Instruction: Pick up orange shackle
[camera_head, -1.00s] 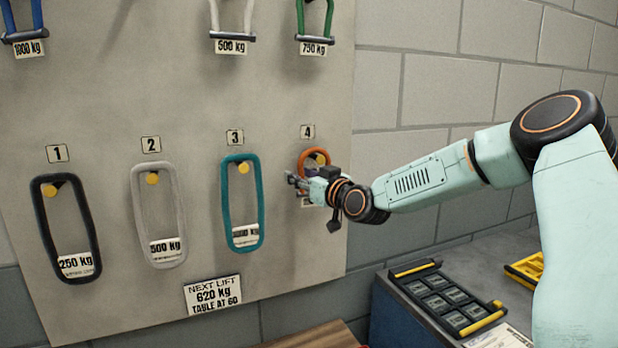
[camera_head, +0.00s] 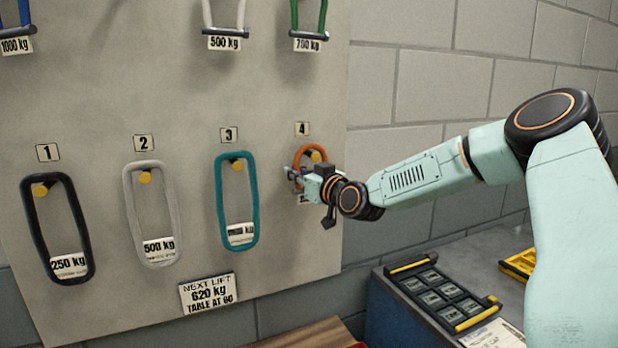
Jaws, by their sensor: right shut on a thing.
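The orange shackle (camera_head: 312,149) hangs at the spot marked 4 on the pale board, at the right end of the lower row. Its curved top shows around a yellow peg (camera_head: 316,156). Most of its lower part is hidden behind my right gripper. My right gripper (camera_head: 296,178) reaches in from the right, close to the board, and is shut on the shackle just below its top. The fingertips are small and the exact contact is hard to see. My left gripper is not in view.
Black, grey and teal loops (camera_head: 220,200) hang on pegs 1 to 3. Shackles with weight labels hang above. A sign (camera_head: 209,293) reads 620 kg. A black case (camera_head: 440,296) and a yellow tray (camera_head: 518,265) lie on the bench at the lower right.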

